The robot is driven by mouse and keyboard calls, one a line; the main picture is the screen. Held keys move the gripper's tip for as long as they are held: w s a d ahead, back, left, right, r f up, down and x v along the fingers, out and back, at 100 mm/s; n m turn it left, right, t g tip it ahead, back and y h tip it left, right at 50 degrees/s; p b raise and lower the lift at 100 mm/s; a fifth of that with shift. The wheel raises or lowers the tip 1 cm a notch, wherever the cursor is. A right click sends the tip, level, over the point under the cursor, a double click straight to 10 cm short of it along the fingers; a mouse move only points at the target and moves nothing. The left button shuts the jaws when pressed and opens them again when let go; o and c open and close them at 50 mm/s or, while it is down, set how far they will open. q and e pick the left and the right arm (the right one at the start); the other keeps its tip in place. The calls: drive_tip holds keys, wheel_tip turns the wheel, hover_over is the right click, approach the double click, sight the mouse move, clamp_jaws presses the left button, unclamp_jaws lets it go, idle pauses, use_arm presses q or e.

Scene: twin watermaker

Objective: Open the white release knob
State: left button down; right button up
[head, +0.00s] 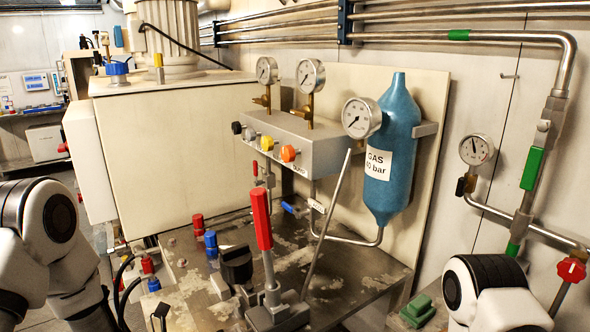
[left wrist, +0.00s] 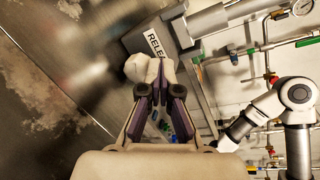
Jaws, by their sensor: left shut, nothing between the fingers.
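In the left wrist view my left gripper (left wrist: 152,86) is shut and empty, its dark and purple fingers close together. A pale, lobed shape (left wrist: 151,68) is right at its fingertips. In the head view a hand pump with a red handle (head: 262,218) stands on the bench.
The stained metal bench (head: 200,300) carries red and blue fittings (head: 211,240). Behind it are a manifold (head: 300,145) with coloured knobs, gauges (head: 360,118) and a blue gas bottle (head: 398,150). A thin slanting rod (head: 330,220) rises beside the pump. Pipes line the right wall.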

use_arm(q)
drive_tip(key=shift+r, duration=0.1)
drive_tip(key=shift+r, duration=0.25)
drive_tip(key=v, duration=0.3)
drive_tip(key=f+p+v, duration=0.1)
drive_tip(key=v, duration=0.1)
drive_tip(key=shift+w+a+r, duration=0.1)
drive_tip(key=shift+w+a, duration=0.05)
drive_tip(key=shift+a, duration=0.2)
drive_tip(key=shift+s+a, duration=0.3)
drive_tip(key=shift+d, duration=0.1)
